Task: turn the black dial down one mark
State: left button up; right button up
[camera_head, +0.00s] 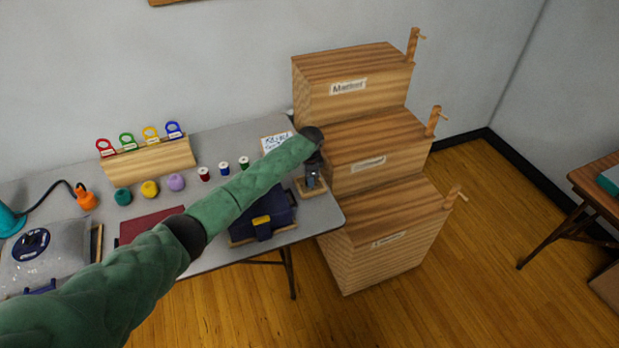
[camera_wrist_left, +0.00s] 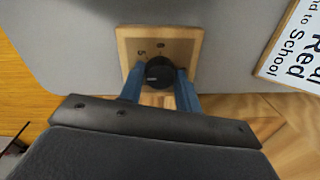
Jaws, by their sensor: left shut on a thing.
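The black dial (camera_wrist_left: 160,71) sits on a square wooden base (camera_wrist_left: 128,47) with marks on it, in the left wrist view. The blue fingers of my left gripper (camera_wrist_left: 160,88) stand on either side of the dial and are shut on it. In the head view my left gripper (camera_head: 312,178) reaches down over the wooden base (camera_head: 310,191) at the table's right end. The dial itself is hidden there by the gripper. My right gripper is not in view.
Stepped wooden boxes (camera_head: 352,104) with labels stand close to the right of my gripper. A dark blue case (camera_head: 278,207), thread spools (camera_head: 224,168) and a white sign (camera_head: 270,144) are on the grey table (camera_head: 325,212).

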pick_arm(q)
jog(key=shift+r, duration=0.1)
jog(key=o, duration=1)
jog(key=shift+c, duration=0.2)
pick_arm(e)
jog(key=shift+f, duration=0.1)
pick_arm(q)
jog(key=shift+r+b, duration=0.3)
jog(key=shift+r, duration=0.1)
notch_tip(320, 180, up, 5)
jog(key=shift+s+d+f+b, duration=0.1)
jog(key=shift+s+b, duration=0.05)
jog(key=shift+b, duration=0.8)
jog(key=shift+r, duration=1.05)
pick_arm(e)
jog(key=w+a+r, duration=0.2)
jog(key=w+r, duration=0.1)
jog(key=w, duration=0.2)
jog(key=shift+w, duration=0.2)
pick_arm(q)
jog(key=shift+s, duration=0.1)
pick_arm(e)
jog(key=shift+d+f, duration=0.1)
